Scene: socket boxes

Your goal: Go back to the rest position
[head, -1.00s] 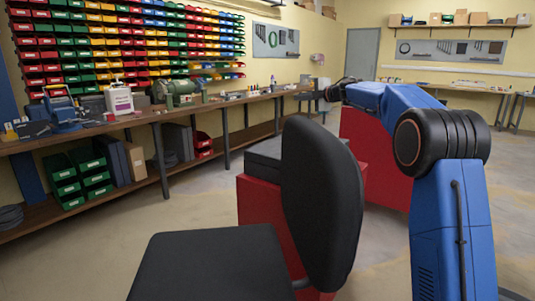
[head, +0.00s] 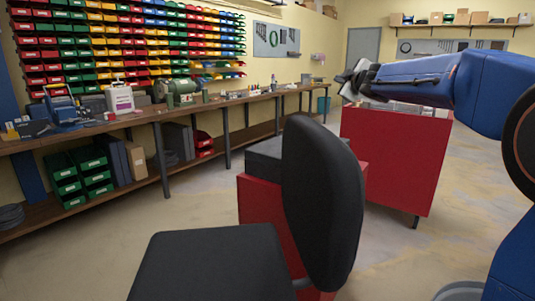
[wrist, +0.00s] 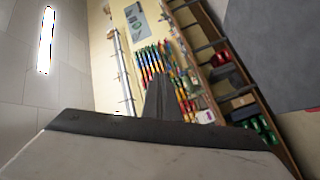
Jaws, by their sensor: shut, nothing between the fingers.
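My gripper (head: 350,80) is in the head view, at the end of my blue arm, raised in the air in front of the red cabinet. It looks grey and is shut and empty. In the wrist view my gripper (wrist: 158,85) shows as a dark shape above a broad grey part, with the bin wall and bench behind it, tilted. No object is held.
A black office chair (head: 322,200) stands close in front, by a red cabinet (head: 262,200). Another red cabinet (head: 395,165) is under my arm. A long workbench (head: 140,118) with tools runs along the left wall.

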